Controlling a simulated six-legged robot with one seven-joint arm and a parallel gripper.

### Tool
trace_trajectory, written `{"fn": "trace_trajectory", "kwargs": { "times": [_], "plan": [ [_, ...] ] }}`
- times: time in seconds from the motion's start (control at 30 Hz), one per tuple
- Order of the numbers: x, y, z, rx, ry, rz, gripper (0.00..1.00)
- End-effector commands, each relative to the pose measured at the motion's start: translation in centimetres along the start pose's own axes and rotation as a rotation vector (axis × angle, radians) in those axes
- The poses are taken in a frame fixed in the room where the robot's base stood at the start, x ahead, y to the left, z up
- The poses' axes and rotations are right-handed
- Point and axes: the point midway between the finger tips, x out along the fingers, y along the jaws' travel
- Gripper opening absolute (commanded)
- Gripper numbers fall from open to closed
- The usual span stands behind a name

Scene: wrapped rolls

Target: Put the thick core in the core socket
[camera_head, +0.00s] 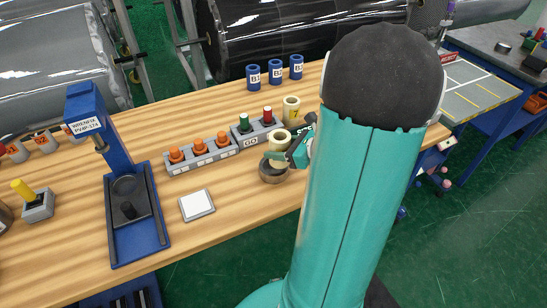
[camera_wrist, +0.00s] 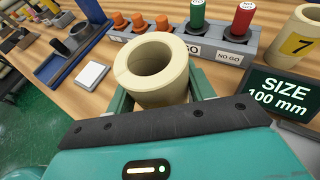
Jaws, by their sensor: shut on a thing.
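A thick cream core (camera_head: 280,139) is held upright in my gripper (camera_head: 287,151). In the wrist view the core (camera_wrist: 150,85) stands between the green fingers of my gripper (camera_wrist: 160,98), its round bore facing up. A second cream core (camera_head: 291,107) with a yellow label stands behind it; in the wrist view this core (camera_wrist: 307,32) shows a 7.
A GO/NO GO gauge block (camera_head: 250,141) with green and red plugs and a rack of orange pegs (camera_head: 201,155) stand close behind. A white pad (camera_head: 197,204) and a blue press (camera_head: 115,165) are left. Blue cups (camera_head: 275,72) stand at the back.

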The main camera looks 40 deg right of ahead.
Motion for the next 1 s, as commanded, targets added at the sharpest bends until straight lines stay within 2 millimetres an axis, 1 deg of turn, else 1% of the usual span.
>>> {"fn": "trace_trajectory", "kwargs": {
  "times": [0.03,0.1,0.27,0.4,0.5,0.87,0.9,1.0],
  "plan": [
    [0.8,0.0,-0.5,0.004,0.001,0.002,0.27],
    [1.6,-0.1,-0.8,0.001,0.000,0.002,0.27],
    [2.9,-0.1,-1.4,0.001,0.000,0.001,0.27],
    [3.6,-0.1,-3.4,0.003,0.001,0.000,0.27],
    [3.9,-0.1,-4.1,0.001,0.000,-0.001,0.27],
    [4.0,-0.1,-4.4,0.000,-0.001,-0.001,0.27],
    [4.0,-0.1,-4.4,0.000,-0.001,-0.001,0.57],
    [4.0,-0.1,-4.4,0.000,0.000,-0.001,0.75]
  ]
}}
